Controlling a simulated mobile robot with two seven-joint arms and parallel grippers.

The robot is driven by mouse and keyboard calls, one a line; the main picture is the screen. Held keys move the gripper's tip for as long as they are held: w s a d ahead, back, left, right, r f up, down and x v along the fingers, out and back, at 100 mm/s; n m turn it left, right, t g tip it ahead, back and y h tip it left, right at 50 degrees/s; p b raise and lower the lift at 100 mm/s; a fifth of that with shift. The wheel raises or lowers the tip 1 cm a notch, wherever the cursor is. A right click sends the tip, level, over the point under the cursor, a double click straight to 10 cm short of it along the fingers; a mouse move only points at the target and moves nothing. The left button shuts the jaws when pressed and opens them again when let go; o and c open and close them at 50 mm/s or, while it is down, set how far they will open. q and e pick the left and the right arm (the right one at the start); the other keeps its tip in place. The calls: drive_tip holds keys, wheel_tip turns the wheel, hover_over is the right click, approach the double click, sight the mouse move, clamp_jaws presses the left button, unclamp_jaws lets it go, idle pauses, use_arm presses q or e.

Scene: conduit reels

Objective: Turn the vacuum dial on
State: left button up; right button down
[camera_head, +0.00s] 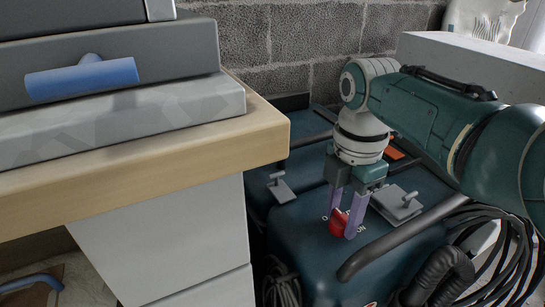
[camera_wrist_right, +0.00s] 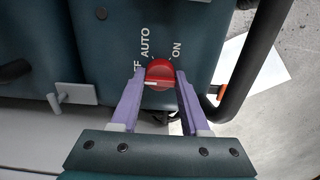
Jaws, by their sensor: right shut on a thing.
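The red vacuum dial (camera_head: 338,223) sits on top of the dark teal vacuum (camera_head: 300,228). My right gripper (camera_head: 344,222) reaches down over it, with its purple fingers on either side of the dial. In the right wrist view the dial (camera_wrist_right: 160,72) is between the fingertips of my right gripper (camera_wrist_right: 161,76), which is shut on it. Labels AUTO and ON show around the dial, and a partly hidden label ending in FF. A white mark on the dial lies toward its left side, near the FF label. My left gripper is not in view.
A wooden-topped cabinet (camera_head: 270,134) with grey cases and a blue handle (camera_head: 82,78) stands left of the vacuum. A black tube handle (camera_head: 400,236) and hose (camera_head: 440,275) lie close right of the dial. Metal latches (camera_head: 281,188) flank it. A block wall is behind.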

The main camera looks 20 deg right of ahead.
drive_tip(key=shift+r+m+p, duration=0.1)
drive_tip(key=shift+m+p, duration=0.55)
drive_tip(key=shift+m, duration=0.15)
drive_tip(key=m+p, duration=0.1)
drive_tip(key=m, duration=0.1)
drive_tip(key=shift+m, duration=0.3)
drive_tip(key=m+p, duration=0.1)
drive_tip(key=m, duration=0.4)
drive_tip(key=m+p, duration=0.1)
drive_tip(key=m, duration=0.6)
drive_tip(key=shift+m, duration=0.4)
drive_tip(key=m, duration=0.4)
drive_tip(key=shift+m, duration=1.4)
